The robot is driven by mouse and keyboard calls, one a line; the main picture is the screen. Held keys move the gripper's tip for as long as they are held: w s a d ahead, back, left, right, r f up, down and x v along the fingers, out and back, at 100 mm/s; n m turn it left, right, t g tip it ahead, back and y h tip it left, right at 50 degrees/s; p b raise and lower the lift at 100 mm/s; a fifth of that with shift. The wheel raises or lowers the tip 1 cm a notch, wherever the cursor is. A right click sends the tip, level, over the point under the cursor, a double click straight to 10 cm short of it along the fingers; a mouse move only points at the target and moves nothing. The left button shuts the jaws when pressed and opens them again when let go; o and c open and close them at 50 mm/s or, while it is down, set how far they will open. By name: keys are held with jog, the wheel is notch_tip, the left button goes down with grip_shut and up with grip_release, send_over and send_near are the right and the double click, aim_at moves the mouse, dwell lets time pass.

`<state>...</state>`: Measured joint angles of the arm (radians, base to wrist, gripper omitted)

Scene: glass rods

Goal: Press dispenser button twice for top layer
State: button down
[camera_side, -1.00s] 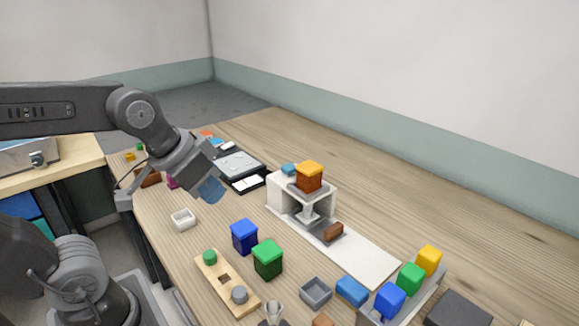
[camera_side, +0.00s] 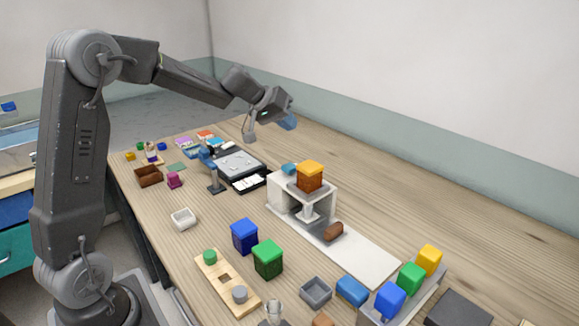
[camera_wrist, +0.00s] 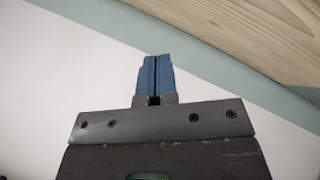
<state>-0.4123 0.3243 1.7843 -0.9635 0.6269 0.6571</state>
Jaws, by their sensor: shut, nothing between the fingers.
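A white dispenser (camera_side: 274,193) stands mid-table in the side view, with an orange-brown block (camera_side: 310,178) on top. A small blue piece (camera_side: 289,169) sits at its back left; I cannot tell for sure whether it is the button. A brown piece (camera_side: 333,231) lies on the white strip (camera_side: 370,257) in front. My gripper (camera_side: 288,122) is high above the far part of the table, behind and clear of the dispenser. Its blue fingers (camera_wrist: 155,77) are together and empty in the wrist view. The dispenser is not in the wrist view.
A blue cube (camera_side: 244,237) and a green cube (camera_side: 267,259) stand left of the strip. A dark flat device (camera_side: 240,168) lies behind the dispenser. A rack (camera_side: 417,294) with coloured blocks is at the front right. The table right of the dispenser is clear.

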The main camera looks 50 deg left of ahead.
aim_at(288, 165)
jog(key=shift+w+a+f, duration=0.2)
jog(key=shift+w+a, duration=0.1)
jog(key=shift+a, duration=0.15)
jog(key=shift+f, duration=0.1)
jog(key=shift+f, duration=4.35)
jog(key=shift+f, duration=0.15)
jog(key=shift+f, duration=0.25)
jog(key=shift+d+f, duration=0.1)
jog(key=shift+f, duration=0.65)
jog(key=shift+r, duration=1.15)
